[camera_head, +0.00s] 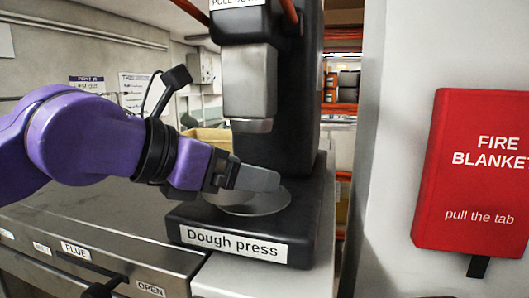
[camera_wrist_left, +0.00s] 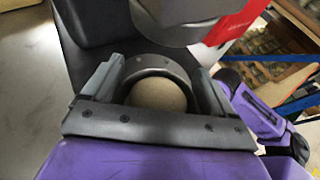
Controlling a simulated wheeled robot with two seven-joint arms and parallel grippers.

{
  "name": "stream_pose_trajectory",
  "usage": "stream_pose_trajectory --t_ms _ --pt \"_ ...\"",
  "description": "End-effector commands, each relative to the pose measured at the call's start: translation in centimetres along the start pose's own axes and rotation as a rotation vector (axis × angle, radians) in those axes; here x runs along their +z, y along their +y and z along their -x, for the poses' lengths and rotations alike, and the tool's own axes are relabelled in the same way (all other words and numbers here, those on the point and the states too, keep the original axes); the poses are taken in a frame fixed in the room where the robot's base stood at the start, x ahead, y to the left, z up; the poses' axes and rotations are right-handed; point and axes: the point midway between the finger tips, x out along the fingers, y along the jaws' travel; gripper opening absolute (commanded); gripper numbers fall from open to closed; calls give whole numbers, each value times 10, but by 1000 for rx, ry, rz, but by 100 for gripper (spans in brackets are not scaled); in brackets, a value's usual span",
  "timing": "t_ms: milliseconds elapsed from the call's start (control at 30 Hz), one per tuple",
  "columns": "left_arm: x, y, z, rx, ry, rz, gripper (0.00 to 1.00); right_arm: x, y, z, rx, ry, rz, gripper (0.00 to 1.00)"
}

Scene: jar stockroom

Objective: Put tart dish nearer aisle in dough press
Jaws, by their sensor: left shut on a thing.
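The dough press (camera_head: 295,110) is a tall black machine with a grey ram above a low labelled base. My left gripper (camera_head: 260,178) is low between ram and base. In the left wrist view, my left gripper (camera_wrist_left: 158,90) is shut on the tart dish (camera_wrist_left: 158,66), a round dish with a dark grey rim and beige inside. The ram (camera_wrist_left: 180,20) shows just beyond the dish. In the head view, a round grey surface shows under the fingers; I cannot tell whether it is dish or press plate. My right gripper is not in view.
A grey counter (camera_head: 90,230) with labels along its front runs left of the press. A white wall panel with a red fire blanket case (camera_head: 470,170) stands close on the right. Shelves show behind the press.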

Motion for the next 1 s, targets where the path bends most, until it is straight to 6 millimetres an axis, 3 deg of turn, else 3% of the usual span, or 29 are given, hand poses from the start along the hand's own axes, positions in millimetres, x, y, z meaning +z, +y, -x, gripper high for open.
stream_pose_trajectory --t_ms 267,300,400,633,667,700,1000 --pt "22 0 -42 1 2 0 51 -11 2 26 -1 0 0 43" --pt "16 0 -45 1 1 -1 51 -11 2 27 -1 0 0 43" --pt "5 0 -48 1 -2 0 51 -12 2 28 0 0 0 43" --pt "3 1 -49 1 -2 1 51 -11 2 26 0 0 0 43" --pt "3 1 -49 1 -2 1 96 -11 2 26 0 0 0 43" --pt "3 1 -49 1 -2 1 100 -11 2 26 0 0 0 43" --pt "2 1 -39 1 -4 3 100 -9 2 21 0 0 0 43"
